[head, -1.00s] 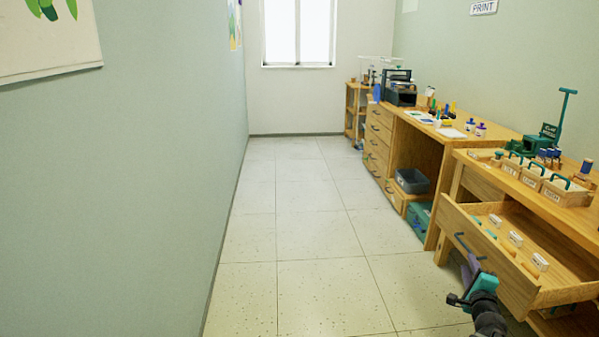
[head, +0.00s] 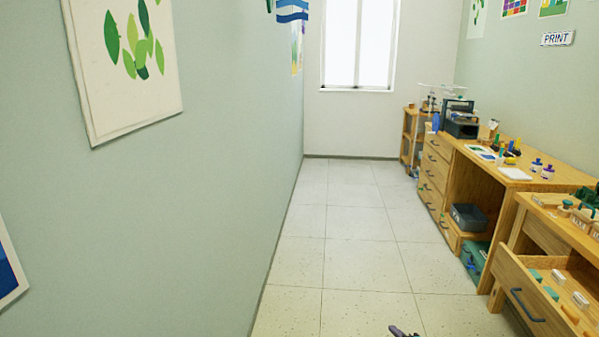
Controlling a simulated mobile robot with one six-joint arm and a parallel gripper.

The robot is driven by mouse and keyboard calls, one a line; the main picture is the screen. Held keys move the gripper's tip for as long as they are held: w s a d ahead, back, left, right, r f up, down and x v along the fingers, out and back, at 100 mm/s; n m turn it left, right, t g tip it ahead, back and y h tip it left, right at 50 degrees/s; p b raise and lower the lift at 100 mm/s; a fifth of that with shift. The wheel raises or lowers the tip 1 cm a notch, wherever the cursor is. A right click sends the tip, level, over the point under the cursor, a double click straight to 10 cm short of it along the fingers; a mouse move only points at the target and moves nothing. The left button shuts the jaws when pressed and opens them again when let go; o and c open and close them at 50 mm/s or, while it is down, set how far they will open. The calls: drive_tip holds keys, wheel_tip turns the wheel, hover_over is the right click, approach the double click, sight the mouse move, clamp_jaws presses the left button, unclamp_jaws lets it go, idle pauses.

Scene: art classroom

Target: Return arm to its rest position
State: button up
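My gripper (head: 402,331) shows only as a small dark and purple tip at the bottom edge of the head view, over the tiled floor. The rest of my arm is below the picture. I cannot see whether its fingers are open or shut, or whether they hold anything. The tip is apart from the open drawer (head: 511,283) at the lower right, with floor between them.
A long wooden workbench (head: 482,163) runs along the right wall. A grey bin (head: 468,217) sits under it. The tiled floor (head: 350,230) is clear.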

drive_tip(key=s+a+f+n+g+y+p, duration=0.2)
drive_tip(key=s+a+f+n+g, duration=0.25)
drive_tip(key=a, duration=0.55)
drive_tip(key=s+a+f+n+g+y+p, duration=0.25)
drive_tip(key=s+a+f+n, duration=0.2)
drive_tip(key=s+a, duration=0.4)
drive_tip(key=s+a+f+n+g+p, duration=0.1)
drive_tip(key=s+a+f+n+g, duration=0.1)
drive_tip(key=s+a+f+g, duration=0.3)
drive_tip(key=s+a+f+n, duration=0.2)
drive_tip(key=s, duration=0.5)
drive_tip(key=s+d+f+n+g+h, duration=0.1)
drive_tip(key=s+d+n+g+h, duration=0.1)
drive_tip(key=s+d, duration=0.3)
drive_tip(key=s+d+n+g+h, duration=0.2)
drive_tip(key=s+d+g+h, duration=0.2)
drive_tip(key=s, duration=0.6)
drive_tip(key=shift+s+d+f+g+p, duration=0.25)
drive_tip(key=shift+d+f+g+p, duration=0.15)
drive_tip(key=shift+d, duration=0.5)
